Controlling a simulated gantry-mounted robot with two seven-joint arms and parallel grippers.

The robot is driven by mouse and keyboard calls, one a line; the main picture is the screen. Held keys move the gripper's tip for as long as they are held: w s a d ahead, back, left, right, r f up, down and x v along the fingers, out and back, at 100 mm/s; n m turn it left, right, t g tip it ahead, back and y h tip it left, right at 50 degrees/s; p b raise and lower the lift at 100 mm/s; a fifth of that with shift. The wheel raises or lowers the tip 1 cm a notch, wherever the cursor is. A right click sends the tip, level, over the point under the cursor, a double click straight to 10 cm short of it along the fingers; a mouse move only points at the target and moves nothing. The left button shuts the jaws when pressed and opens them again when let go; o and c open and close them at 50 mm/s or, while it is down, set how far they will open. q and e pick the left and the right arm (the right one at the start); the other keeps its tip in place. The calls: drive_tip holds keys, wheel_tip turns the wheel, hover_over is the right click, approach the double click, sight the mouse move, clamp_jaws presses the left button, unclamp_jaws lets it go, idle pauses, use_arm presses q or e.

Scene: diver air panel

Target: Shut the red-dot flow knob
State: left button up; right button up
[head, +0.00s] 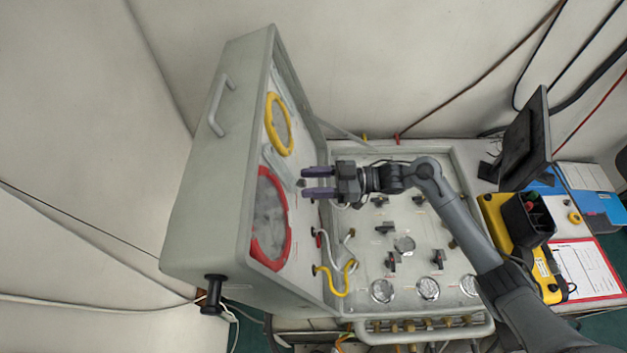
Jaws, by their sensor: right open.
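The diver air panel (365,290) lies open, with several dark knobs on its pale face. They include one at the upper left (380,201), one lower down (391,261) and one at the lower right (438,259). The red dot is too small to make out, so I cannot tell which knob carries it. My right gripper (311,182) is open and empty. Its fingers point left, over the panel's left edge near the raised lid. My right arm crosses the panel's right side and hides part of it. My left gripper is not in view.
The raised lid (222,165) stands left of the panel, with a red-ringed gauge (270,215) and a yellow-ringed gauge (279,124). A yellow hose (340,290) loops at the panel's left. A monitor (525,140) and a yellow-black device (496,217) stand right.

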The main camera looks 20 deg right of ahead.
drive_tip(key=shift+c, duration=0.3)
clamp_jaws()
drive_tip(key=shift+s+r+m+p, duration=0.15)
drive_tip(key=shift+m+p, duration=0.45)
drive_tip(key=shift+p, duration=0.35)
drive_tip(key=m+t+p, duration=0.1)
drive_tip(key=m+p, duration=0.2)
drive_tip(key=shift+m+h+p, duration=0.3)
drive_tip(key=shift+p, duration=0.05)
drive_tip(key=shift+s+a+m+t+h, duration=0.1)
drive_tip(key=shift+m+t+h, duration=0.45)
drive_tip(key=shift+m, duration=1.1)
drive_tip(key=shift+s+a+m+t+h, duration=0.1)
drive_tip(key=shift+m+t+h, duration=0.4)
drive_tip(key=shift+m, duration=1.15)
drive_tip(key=shift+o, duration=0.3)
unclamp_jaws()
drive_tip(key=shift+d, duration=0.1)
